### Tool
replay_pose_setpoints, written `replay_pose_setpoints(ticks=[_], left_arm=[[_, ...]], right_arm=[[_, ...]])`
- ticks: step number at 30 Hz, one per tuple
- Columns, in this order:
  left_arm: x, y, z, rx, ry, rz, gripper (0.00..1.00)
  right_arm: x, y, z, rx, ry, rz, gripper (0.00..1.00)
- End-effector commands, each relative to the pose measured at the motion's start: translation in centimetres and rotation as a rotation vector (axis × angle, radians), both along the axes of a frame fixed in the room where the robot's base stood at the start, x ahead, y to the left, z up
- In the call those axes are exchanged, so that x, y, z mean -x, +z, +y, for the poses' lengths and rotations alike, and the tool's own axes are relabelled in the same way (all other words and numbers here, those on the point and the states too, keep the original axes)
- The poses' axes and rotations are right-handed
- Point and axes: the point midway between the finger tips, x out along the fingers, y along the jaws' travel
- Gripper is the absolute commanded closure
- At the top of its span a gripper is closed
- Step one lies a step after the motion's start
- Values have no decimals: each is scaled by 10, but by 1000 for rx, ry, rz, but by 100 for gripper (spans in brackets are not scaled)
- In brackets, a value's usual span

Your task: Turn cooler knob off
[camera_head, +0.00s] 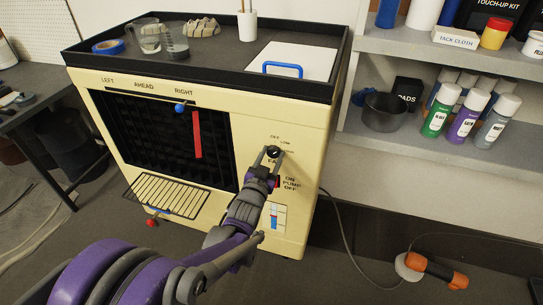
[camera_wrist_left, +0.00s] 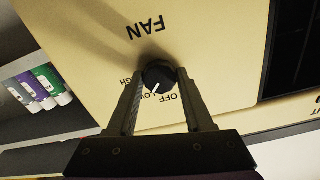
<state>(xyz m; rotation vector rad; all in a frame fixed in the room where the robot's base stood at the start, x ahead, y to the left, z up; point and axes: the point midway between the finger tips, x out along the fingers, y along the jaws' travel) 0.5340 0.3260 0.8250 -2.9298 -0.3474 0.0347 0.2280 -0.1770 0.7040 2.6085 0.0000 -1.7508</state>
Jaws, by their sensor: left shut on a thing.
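The cooler (camera_head: 300,150) is a cream box with a black front grille. Its round black fan knob (camera_head: 273,151) sits on the front panel, right of the grille, among the OFF and LOW marks. My left gripper (camera_head: 271,156) reaches the panel and is shut on the knob, one finger on each side. In the left wrist view, the knob (camera_wrist_left: 158,74) sits between the fingertips, and its white line points toward the LOW and OFF lettering, seemingly nearer LOW. FAN is printed on the other side of the knob. My right gripper is not in view.
A red pump switch (camera_head: 277,183) marked ON and OFF sits just below the knob. A blue slider (camera_head: 181,107) and a red strip (camera_head: 197,134) are at the grille. Shelves with spray cans (camera_head: 467,115) stand right; an orange tool (camera_head: 435,270) lies on the floor.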

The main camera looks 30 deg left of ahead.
Motion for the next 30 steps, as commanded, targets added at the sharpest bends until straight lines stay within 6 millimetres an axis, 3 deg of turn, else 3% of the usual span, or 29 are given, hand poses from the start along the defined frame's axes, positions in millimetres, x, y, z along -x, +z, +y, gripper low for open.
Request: replay_pose_setpoints(ticks=[8, 30], left_arm=[[0, 1, 0, 81, 0, -21, 100], [0, 1, 0, 636, -1, -154, 100]], right_arm=[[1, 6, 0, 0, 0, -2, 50], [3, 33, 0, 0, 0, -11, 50]])
